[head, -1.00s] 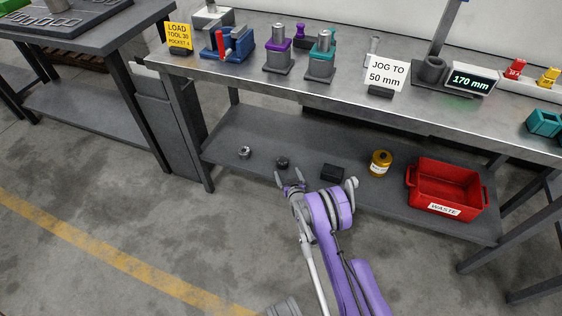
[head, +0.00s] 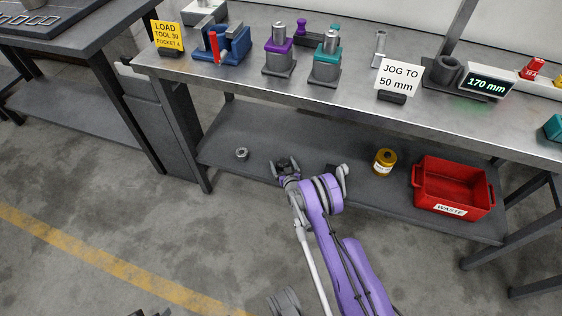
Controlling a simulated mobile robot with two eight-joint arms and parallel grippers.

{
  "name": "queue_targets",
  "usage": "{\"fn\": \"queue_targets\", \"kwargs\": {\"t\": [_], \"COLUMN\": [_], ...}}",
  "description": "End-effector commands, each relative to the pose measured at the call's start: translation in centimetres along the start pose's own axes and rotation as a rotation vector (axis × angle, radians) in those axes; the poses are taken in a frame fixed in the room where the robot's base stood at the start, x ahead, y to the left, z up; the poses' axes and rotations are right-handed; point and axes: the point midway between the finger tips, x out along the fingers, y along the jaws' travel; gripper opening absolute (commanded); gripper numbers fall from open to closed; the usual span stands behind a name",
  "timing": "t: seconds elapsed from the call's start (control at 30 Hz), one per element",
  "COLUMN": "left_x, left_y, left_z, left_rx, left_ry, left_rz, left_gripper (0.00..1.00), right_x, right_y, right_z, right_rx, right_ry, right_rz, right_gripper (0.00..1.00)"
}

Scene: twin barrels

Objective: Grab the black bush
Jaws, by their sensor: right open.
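The black bush (head: 287,163) is on the grey lower shelf of the workbench, small and mostly hidden by my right gripper. My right gripper (head: 287,165) is open, with its dark fingers at the bush, seemingly one on each side. I cannot tell whether they touch it. A silver-grey bush (head: 242,153) lies apart to the left on the same shelf. Only a dark sliver that may be my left gripper (head: 151,312) shows at the bottom edge; its jaws cannot be made out.
A dark block (head: 335,170) sits right of the gripper, partly behind my arm. A yellow-brown container (head: 384,161) and a red waste bin (head: 453,187) stand further right. The bench top (head: 345,80) overhangs the shelf (head: 225,140). The shelf's left part is mostly clear.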

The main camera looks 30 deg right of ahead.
Motion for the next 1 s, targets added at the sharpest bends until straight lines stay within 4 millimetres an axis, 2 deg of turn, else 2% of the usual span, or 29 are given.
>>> {"fn": "queue_targets", "kwargs": {"t": [0.07,0.6,0.87,1.0], "left_x": [0.01,0.01,0.0,-0.3], "left_y": [0.0,0.0,0.0,0.0], "left_z": [0.03,0.01,0.01,-0.05], "left_rx": [0.0,0.0,0.0,0.0], "left_ry": [0.0,0.0,0.0,0.001], "left_rz": [0.0,0.0,0.0,0.0], "left_gripper": [0.5,0.5,0.5,0.5], "right_x": [-0.01,0.0,0.0,-0.24], "right_y": [0.0,0.0,0.0,0.01], "right_z": [-0.01,-0.04,-0.11,-0.88], "right_rx": [0.0,0.0,0.0,0.0], "right_ry": [0.0,0.0,0.002,0.002], "right_rz": [0.0,0.0,0.0,0.0], "right_gripper": [0.98,0.01,0.0,0.0]}}
